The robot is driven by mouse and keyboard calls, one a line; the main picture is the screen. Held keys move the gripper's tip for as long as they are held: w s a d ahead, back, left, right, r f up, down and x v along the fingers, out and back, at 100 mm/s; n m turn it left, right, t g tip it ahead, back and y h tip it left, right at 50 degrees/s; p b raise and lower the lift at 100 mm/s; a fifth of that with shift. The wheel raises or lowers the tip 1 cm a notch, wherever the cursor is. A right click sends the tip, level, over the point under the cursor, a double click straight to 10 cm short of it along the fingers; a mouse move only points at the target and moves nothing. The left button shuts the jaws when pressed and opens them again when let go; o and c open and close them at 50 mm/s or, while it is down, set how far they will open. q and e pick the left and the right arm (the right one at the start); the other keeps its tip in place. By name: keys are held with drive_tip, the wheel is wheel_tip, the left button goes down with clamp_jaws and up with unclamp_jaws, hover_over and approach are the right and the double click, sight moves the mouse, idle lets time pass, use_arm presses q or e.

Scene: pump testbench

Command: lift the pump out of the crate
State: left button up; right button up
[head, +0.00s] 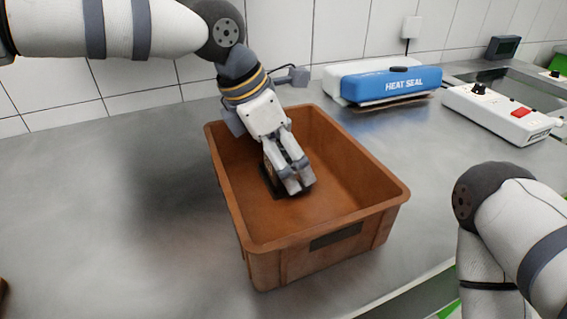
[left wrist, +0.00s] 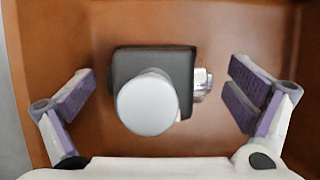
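The brown crate (head: 358,172) stands on the metal bench in the head view, and its floor fills most of the left wrist view (left wrist: 235,30). The pump (head: 273,184) is inside it, mostly hidden behind my left gripper (head: 297,180). In the left wrist view the pump (left wrist: 147,100) shows a dark squarish body, a round pale grey top and a shiny metal fitting on the right. The left gripper's purple-padded fingers are spread wide on either side of the pump, with clear gaps and no contact visible. My right arm is at the right edge; its gripper is out of view.
A blue and white heat sealer (head: 392,84) stands behind the crate to the right. A white control box with a red switch (head: 503,112) is further right. The tiled wall closes off the back. The bench left of the crate is clear.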

use_arm(q)
drive_tip(key=c, duration=1.8)
drive_tip(key=shift+r, duration=0.1)
drive_tip(key=shift+c, duration=0.8)
drive_tip(key=shift+r, duration=0.1)
